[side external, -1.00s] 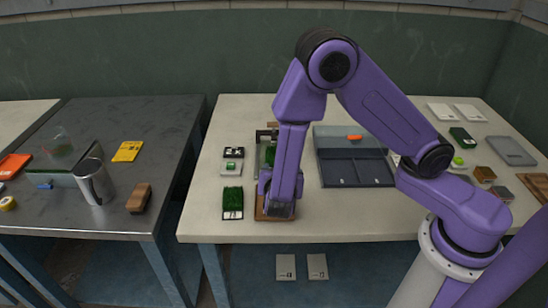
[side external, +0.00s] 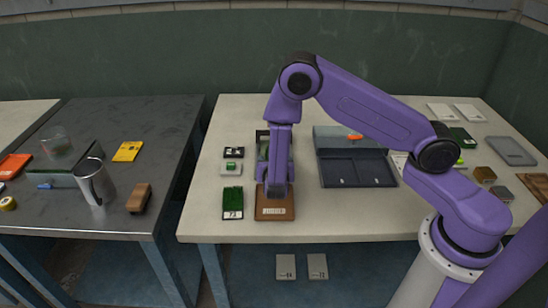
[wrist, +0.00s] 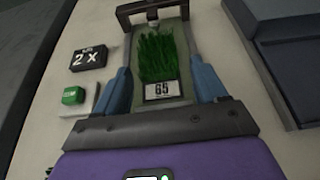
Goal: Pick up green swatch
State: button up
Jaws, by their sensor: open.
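A green grass-like swatch (wrist: 158,55) with a white label reading 65 lies in a dark-framed stand (wrist: 178,12) in the wrist view. My gripper (wrist: 159,70) is open, with one blue finger on each side of the swatch's near part. I cannot tell whether the fingers touch it. In the side external view my arm's end hides most of the stand (side external: 262,137) and the fingers. Another green swatch (side external: 232,198), labelled 72, lies to the left of my gripper on the pale table.
A brown board (side external: 275,210) with a label lies at the table's front edge. A black tile (wrist: 89,58) and a small green block (wrist: 73,96) on a white tile lie left of the stand. A dark grey tray (side external: 355,172) stands to the right.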

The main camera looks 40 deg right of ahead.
jog(key=shift+x, duration=2.75)
jog(key=shift+w+a+r, duration=0.1)
jog(key=shift+w, duration=0.05)
jog(key=c, duration=0.8)
